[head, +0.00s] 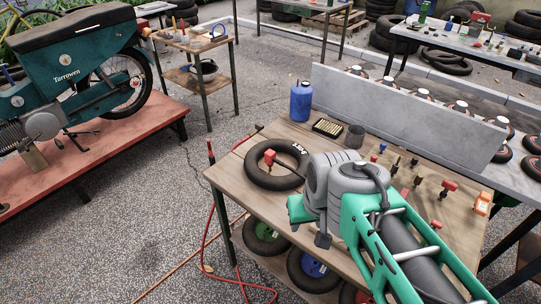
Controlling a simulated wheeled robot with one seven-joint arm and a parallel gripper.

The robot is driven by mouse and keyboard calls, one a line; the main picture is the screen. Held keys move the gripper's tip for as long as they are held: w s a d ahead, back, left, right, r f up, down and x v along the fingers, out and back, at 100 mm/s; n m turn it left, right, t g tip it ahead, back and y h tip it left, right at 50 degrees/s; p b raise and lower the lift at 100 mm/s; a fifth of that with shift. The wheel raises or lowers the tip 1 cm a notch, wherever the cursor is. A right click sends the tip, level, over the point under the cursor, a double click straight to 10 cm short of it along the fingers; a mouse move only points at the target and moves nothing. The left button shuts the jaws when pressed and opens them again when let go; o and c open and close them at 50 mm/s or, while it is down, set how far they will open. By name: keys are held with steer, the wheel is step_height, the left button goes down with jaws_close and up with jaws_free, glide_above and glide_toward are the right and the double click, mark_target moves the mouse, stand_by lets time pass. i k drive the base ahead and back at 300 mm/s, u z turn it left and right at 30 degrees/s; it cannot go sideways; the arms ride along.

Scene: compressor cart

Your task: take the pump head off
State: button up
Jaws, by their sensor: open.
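A red pump head (269,157) stands at the inner edge of a small black tyre (262,180), which lies flat on the wooden table (240,148). Whether it sits on a valve is too small to tell. My arm reaches in from the lower right. My gripper (322,240) shows only in part, as a dark piece under the grey wrist at the table's front edge. It is open, to the right of the tyre and nearer the camera, apart from the pump head. The wrist hides most of the gripper and the table behind it.
A blue bottle (301,102), a dark tray (327,127) and a grey cup (355,136) stand behind the tyre. Several small red-topped parts (449,187) are on the table's right. A red hose (207,235) hangs at the left. A grey panel (400,108) rises behind.

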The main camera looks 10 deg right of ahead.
mark_target(269, 159)
steer(key=k, duration=0.5)
steer(key=u, duration=0.75)
steer(key=i, duration=1.25)
steer(key=z, duration=0.05)
